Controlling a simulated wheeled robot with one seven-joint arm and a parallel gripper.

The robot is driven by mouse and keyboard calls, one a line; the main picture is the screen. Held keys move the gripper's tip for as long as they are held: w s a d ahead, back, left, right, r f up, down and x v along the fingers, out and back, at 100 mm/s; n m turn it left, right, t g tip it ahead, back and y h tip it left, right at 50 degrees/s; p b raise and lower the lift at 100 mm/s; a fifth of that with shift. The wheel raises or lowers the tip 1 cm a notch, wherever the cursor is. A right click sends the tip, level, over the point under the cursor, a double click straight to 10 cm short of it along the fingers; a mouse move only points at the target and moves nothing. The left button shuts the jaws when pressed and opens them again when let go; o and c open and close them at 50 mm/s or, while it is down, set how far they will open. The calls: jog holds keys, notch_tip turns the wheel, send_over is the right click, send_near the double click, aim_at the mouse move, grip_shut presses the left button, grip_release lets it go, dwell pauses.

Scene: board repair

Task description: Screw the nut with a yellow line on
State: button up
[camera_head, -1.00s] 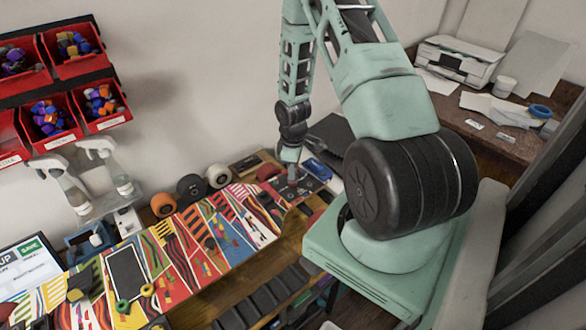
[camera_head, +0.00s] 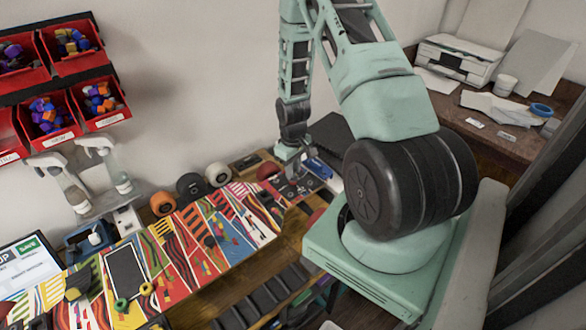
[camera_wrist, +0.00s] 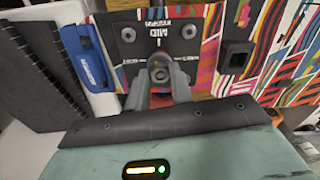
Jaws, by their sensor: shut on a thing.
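My gripper (camera_wrist: 158,88) is shut on a small dark piece with a brownish round centre (camera_wrist: 160,71), which I take to be the nut. It is too small to make out a yellow line. The gripper is over a dark plate (camera_wrist: 128,54) marked MID at the end of the colourful board. I cannot tell whether the piece touches the plate. In the head view my gripper (camera_head: 291,172) is at the far right end of the colourful board (camera_head: 178,262), and the held piece is not clear there.
A blue tool (camera_wrist: 88,58) lies left of the plate in the wrist view, beside a black ribbed object (camera_wrist: 35,80). Several wheels, including an orange one (camera_head: 163,204), stand along the wall. Red bins (camera_head: 101,101) hang above. Green and yellow rings (camera_head: 121,304) lie near the board's near end.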

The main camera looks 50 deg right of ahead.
jog(key=m, duration=0.4)
jog(key=shift+m, duration=1)
jog(key=m, duration=0.3)
jog(key=shift+b, duration=0.3)
jog(key=m, duration=0.2)
jog(key=shift+w+m, duration=0.1)
jog(key=shift+m, duration=0.3)
